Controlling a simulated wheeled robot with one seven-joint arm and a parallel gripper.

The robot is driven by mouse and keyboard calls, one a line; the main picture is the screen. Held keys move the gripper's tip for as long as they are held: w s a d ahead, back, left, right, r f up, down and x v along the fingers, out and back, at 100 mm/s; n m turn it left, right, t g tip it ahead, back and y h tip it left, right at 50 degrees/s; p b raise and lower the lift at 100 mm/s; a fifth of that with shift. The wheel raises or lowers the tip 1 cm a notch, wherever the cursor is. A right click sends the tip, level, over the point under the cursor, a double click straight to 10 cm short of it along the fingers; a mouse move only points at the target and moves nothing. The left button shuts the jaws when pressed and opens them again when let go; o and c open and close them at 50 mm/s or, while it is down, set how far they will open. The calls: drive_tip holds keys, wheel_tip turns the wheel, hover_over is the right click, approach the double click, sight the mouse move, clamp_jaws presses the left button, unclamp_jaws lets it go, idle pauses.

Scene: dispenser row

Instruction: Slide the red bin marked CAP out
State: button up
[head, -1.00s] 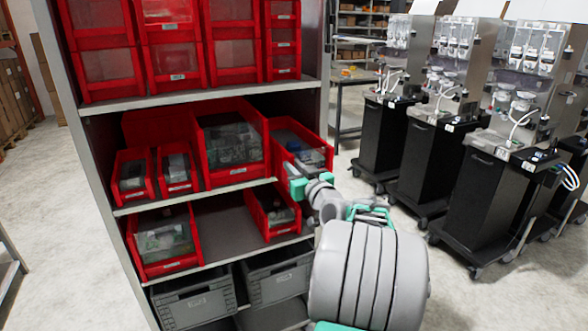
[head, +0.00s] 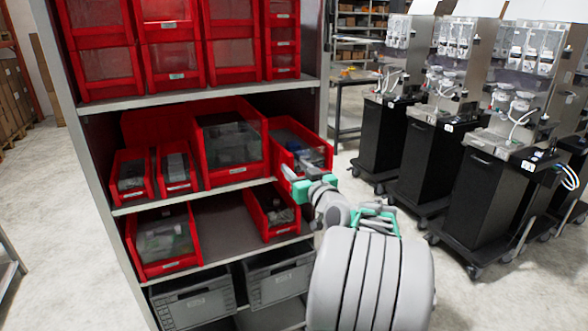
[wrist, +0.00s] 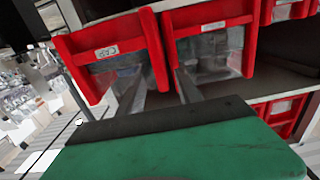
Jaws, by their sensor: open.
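The red bin marked CAP (wrist: 107,52) is at the left in the wrist view, with its label on the red front rim and a clear window. In the head view it is the rightmost bin (head: 291,133) on the middle shelf, its lower front partly hidden by my gripper (head: 306,174). My gripper (wrist: 160,86) is open, with its two thin fingers pointing at the bin fronts. In the wrist view one finger overlaps the CAP bin's window and the other is near the gap beside the neighbouring bin. I cannot tell whether they touch it.
A larger red bin (head: 232,150) stands beside the CAP bin. Smaller red bins (head: 130,174) are further left, and another (head: 272,208) is on the shelf below. Grey crates (head: 195,300) are at the bottom. Black-based dispensers (head: 497,190) stand right, across open floor (head: 385,205).

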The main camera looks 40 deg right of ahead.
drive_tip(key=b+v, duration=0.1)
drive_tip(key=v, duration=0.5)
drive_tip(key=shift+s, duration=0.1)
